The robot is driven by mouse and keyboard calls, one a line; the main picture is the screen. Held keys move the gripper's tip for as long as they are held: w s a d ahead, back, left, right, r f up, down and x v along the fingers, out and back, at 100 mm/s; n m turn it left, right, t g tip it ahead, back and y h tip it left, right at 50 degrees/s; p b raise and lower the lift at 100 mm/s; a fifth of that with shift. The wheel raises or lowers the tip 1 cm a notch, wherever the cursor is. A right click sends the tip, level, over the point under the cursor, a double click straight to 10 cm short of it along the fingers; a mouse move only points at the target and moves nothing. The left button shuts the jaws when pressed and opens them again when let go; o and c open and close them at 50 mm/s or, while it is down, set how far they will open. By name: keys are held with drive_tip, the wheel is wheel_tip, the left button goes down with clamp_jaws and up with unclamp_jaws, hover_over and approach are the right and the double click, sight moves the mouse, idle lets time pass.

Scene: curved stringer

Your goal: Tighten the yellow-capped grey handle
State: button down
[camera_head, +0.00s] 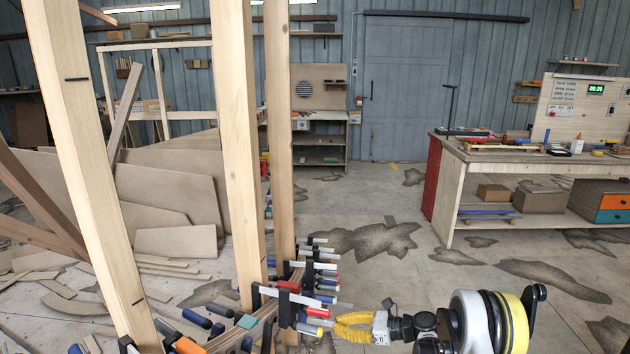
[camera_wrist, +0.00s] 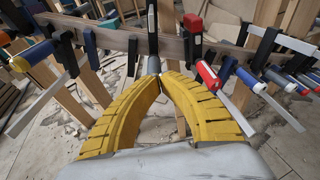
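My gripper (camera_wrist: 160,77) fills the lower middle of the wrist view, its two yellow fingers arched and their tips close together. A grey handle (camera_wrist: 153,65) stands right at the tips, partly covered by the left one. Its end is hidden, so I see no yellow cap on it and cannot tell whether the tips pinch it. In the head view, my gripper (camera_head: 337,321) is at the right side of the clamp row, close to several small handles.
Clamps line the curved wooden strip (camera_wrist: 115,38). Wooden posts (camera_head: 237,150) stand behind. Open floor lies toward the workbench (camera_head: 450,190).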

sight(309, 326)
drive_tip(key=shift+f+v, duration=0.25)
drive_tip(key=shift+v, duration=0.75)
drive_tip(key=a, duration=0.6)
drive_tip(key=shift+s+a+f, duration=0.2)
drive_tip(key=shift+s, duration=0.15)
drive_tip(key=shift+w+f, duration=0.1)
drive_tip(key=shift+f, duration=0.1)
drive_tip(key=shift+w+d+r, duration=0.1)
drive_tip(key=shift+w+d, duration=0.1)
drive_tip(key=shift+w, duration=0.3)
drive_tip(key=shift+w+d, duration=0.15)
drive_tip(key=shift+w, duration=0.25)
